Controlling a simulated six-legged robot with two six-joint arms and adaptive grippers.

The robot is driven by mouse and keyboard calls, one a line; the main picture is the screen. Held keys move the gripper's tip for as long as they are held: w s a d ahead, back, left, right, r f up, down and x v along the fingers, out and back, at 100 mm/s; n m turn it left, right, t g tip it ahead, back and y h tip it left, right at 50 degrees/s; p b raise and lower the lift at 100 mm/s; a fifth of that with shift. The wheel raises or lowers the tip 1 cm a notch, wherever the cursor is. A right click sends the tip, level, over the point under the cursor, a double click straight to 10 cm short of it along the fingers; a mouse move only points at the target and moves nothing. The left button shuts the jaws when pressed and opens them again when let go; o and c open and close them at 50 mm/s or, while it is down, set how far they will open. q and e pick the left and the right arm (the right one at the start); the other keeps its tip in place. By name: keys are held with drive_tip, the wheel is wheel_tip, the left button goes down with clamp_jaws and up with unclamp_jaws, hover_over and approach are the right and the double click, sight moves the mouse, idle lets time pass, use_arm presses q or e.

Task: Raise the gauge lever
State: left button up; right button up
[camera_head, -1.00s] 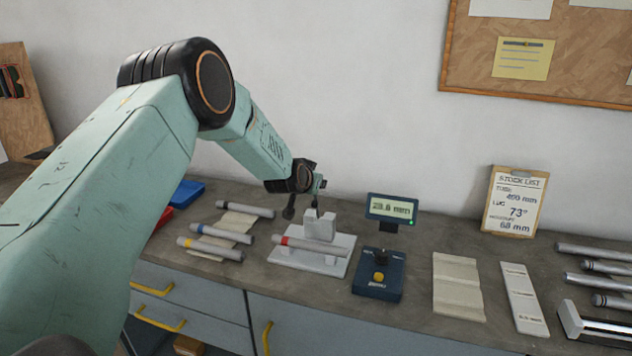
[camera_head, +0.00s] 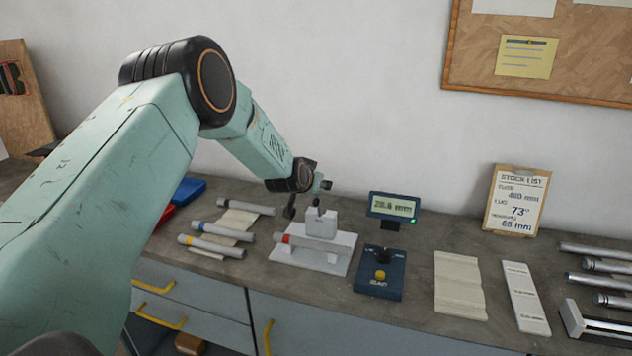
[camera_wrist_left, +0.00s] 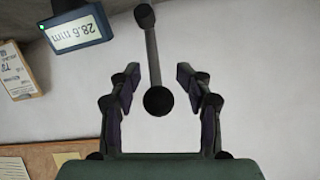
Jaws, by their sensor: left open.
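My left gripper (camera_head: 304,205) is open and empty. In the head view it is at the white gauge block (camera_head: 321,224); its fingers and the lever are small and dark there and hard to tell apart. The gauge display (camera_head: 394,207) reads about 28.6 mm. My right gripper is not in view.
A red-banded tube (camera_head: 312,250) lies on the gauge's white base (camera_head: 338,262). Several tubes lie on the left. A dark control box (camera_head: 379,275) stands to the right, near a beige rest (camera_head: 459,285) and a white strip (camera_head: 524,298). The wall is behind.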

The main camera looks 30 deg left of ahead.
use_arm(q)
drive_tip(key=shift+d+r, duration=0.15)
drive_tip(key=shift+r, duration=0.05)
drive_tip(key=v, duration=1.2)
drive_tip(key=shift+s+f, duration=0.1)
